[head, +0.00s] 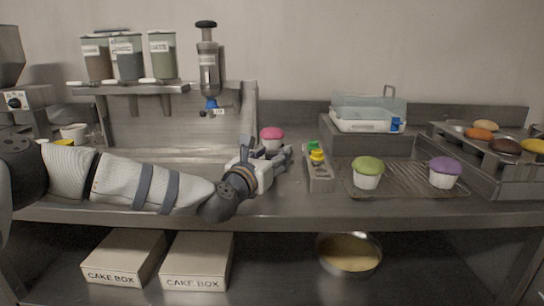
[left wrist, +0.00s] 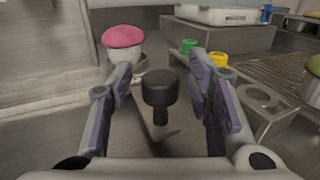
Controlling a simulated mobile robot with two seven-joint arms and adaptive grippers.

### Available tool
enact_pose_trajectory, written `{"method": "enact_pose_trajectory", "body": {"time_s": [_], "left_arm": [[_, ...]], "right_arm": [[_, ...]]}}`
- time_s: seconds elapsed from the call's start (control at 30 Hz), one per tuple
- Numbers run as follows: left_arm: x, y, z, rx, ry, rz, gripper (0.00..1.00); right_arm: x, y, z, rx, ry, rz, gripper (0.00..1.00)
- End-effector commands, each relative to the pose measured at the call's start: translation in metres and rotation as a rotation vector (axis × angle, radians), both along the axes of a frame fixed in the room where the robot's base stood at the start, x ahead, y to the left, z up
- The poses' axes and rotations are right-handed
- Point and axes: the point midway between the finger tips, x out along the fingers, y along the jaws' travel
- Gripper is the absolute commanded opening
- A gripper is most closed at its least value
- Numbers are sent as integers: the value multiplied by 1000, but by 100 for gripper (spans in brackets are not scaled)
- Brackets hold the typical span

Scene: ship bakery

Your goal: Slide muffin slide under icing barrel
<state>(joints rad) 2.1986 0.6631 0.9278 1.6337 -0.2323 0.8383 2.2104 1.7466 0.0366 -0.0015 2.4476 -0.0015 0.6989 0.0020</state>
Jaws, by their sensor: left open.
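A pink-topped muffin (head: 272,134) stands right of the nozzle, beyond my left gripper (head: 282,155). It also shows in the left wrist view (left wrist: 124,42), in a grey holder that seems to be the muffin slide (left wrist: 135,74). A black knob (left wrist: 160,92) on a short stem stands between the open fingers of my left gripper (left wrist: 162,72); I cannot tell whether they touch it. The slide's base is mostly hidden in the head view. My right gripper is out of view.
A grey holder (head: 318,178) with green and yellow caps stands just right of the gripper. Green (head: 367,170) and purple (head: 445,170) muffins stand on a wire rack. A clear bin (head: 366,114) is behind. Jars (head: 127,57) line the upper left shelf.

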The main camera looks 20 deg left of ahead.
Motion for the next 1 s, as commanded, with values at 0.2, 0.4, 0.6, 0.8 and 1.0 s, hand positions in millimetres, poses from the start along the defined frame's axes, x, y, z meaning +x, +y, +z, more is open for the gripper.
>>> {"method": "enact_pose_trajectory", "body": {"time_s": [0.2, 0.4, 0.6, 0.8, 1.0], "left_arm": [[0, 0, 0, 1, 0, 0, 30], [-1, 0, 0, 1, 0, 0, 0], [-1, 3, 0, 1, 0, 1, 0], [-8, 27, -1, 0, 0, 4, 0], [-20, 70, -3, -1, 1, 5, 0]], "right_arm": [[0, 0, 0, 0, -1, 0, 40], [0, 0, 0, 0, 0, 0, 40], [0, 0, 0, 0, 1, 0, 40], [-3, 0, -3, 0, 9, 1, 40], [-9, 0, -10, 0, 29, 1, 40]]}}
